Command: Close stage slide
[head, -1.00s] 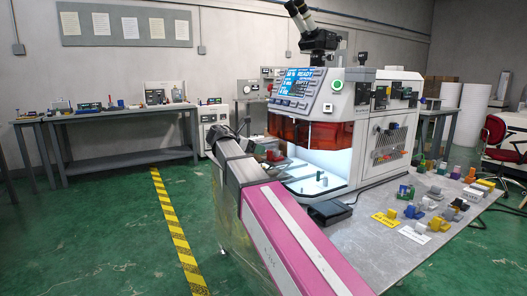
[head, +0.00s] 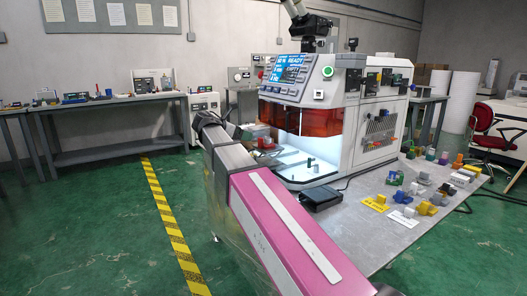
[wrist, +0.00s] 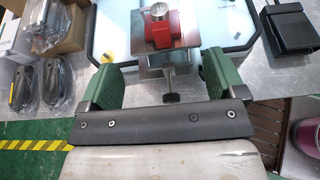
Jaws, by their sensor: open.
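The stage slide (wrist: 168,58) is a metal plate sticking out of the machine's lit bay. It carries a red block (wrist: 162,32) with a round silver knob on top. A dark T-shaped handle (wrist: 172,84) is at its near end. My gripper (wrist: 160,70) is open, with one green finger on each side of the slide's near end and a gap on both sides. In the head view the red block (head: 265,144) shows at the left of the machine (head: 320,130), and my arm hides the gripper.
A black pedal-like box (head: 316,195) sits on the table (head: 365,235) right of the slide, also in the wrist view (wrist: 292,30). Several small coloured parts lie farther right. In the wrist view, bagged dark items (wrist: 55,82) and a cardboard box (wrist: 70,28) are at left.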

